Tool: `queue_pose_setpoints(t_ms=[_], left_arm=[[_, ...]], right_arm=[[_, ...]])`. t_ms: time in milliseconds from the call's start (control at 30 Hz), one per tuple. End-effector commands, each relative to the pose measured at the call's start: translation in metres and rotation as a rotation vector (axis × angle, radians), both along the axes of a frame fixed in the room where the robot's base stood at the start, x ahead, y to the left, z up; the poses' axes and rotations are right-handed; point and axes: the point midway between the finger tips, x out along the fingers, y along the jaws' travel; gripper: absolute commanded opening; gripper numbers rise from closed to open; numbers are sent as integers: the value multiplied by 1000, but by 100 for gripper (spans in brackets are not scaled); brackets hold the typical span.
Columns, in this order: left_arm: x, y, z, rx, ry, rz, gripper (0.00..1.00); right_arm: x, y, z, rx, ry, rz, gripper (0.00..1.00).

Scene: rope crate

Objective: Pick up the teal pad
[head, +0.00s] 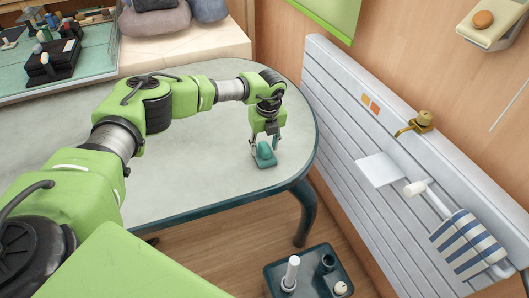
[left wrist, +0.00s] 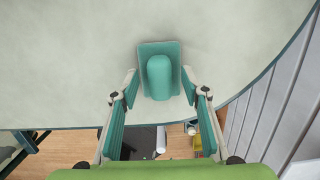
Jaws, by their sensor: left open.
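The teal pad (head: 265,160) lies on the pale table (head: 210,165) near its rounded right end, close to the front edge. In the left wrist view the teal pad (left wrist: 160,72) is a flat rectangle with a raised rounded grip along its middle. My left gripper (head: 266,141) is right above the pad in the head view. In the left wrist view my left gripper (left wrist: 160,92) is open, with one finger on each side of the pad's near end, apart from it. My right gripper is not in view.
A white slatted panel (head: 330,105) with a brass tap (head: 420,122) and striped cloth (head: 468,245) stands right of the table. A dark crate (head: 310,275) with several items is on the floor below. Grey cushions (head: 155,20) lie behind. The table around the pad is clear.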

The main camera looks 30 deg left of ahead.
Motion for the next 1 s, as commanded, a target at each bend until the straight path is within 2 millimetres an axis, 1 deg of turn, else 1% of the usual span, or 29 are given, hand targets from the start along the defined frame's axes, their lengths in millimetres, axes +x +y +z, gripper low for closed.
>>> queue_pose_setpoints(t_ms=[33,100,333,367,400,467,500,867,1000], left_arm=[[0,0,-6,1,2,-1,42],[1,1,-10,1,1,-1,42],[1,1,-12,0,0,-1,42],[1,1,-12,0,0,-1,36],[1,1,-11,0,0,-1,26],[1,1,-11,0,0,-1,10],[1,1,-11,0,0,-1,0],[1,1,-10,-1,-1,-1,0],[1,1,-2,-1,-1,-1,0]], right_arm=[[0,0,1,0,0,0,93],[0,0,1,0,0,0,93],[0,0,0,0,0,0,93],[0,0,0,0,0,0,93],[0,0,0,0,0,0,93],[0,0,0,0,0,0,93],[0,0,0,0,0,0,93],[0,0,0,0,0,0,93],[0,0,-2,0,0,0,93]])
